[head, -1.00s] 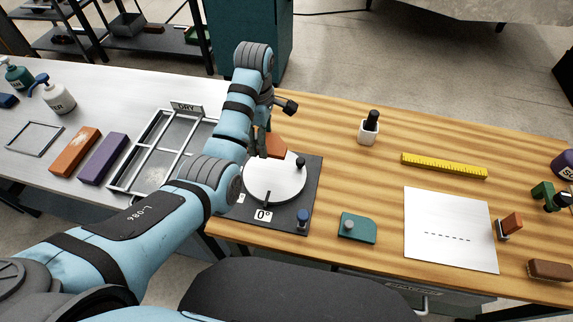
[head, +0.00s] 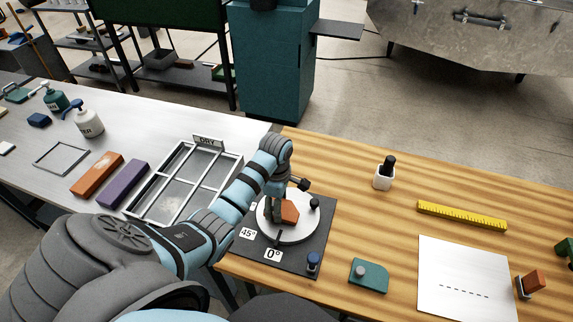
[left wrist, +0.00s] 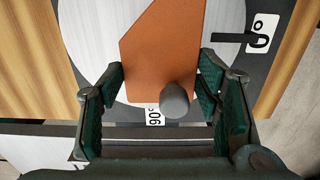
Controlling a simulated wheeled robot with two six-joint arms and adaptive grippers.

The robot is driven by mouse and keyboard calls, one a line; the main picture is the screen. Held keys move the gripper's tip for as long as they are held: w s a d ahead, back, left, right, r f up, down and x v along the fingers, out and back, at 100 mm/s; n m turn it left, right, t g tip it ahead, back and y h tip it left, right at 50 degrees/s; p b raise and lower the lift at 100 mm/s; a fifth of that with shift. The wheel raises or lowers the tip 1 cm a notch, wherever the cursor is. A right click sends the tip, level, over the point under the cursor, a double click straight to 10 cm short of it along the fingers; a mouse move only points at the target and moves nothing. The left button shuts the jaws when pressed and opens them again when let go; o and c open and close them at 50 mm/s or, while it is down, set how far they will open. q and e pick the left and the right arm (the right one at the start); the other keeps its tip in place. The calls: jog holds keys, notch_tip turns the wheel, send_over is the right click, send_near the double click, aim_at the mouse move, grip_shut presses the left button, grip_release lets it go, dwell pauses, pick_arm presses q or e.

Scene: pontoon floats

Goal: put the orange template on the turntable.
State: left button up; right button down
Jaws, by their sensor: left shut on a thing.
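The orange template (head: 290,213) is over the middle of the white turntable disc (head: 298,233), and it fills the centre of the left wrist view (left wrist: 165,45). A grey knob (left wrist: 175,102) shows at its near end. My left gripper (head: 277,208) is at the back left part of the disc. In the left wrist view its green-padded fingers (left wrist: 163,85) are on either side of the template's near end, shut on it. I cannot tell whether the template touches the disc. My right gripper is not in view.
A black-topped post (head: 315,204) stands at the disc's right. A teal template (head: 368,275), white sheet (head: 465,265), yellow ruler (head: 462,215) and drying rack (head: 185,185) lie nearby.

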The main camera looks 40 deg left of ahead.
pick_arm(q)
jog(key=shift+f, duration=0.55)
jog(key=o, duration=1.2)
jog(key=shift+f, duration=0.1)
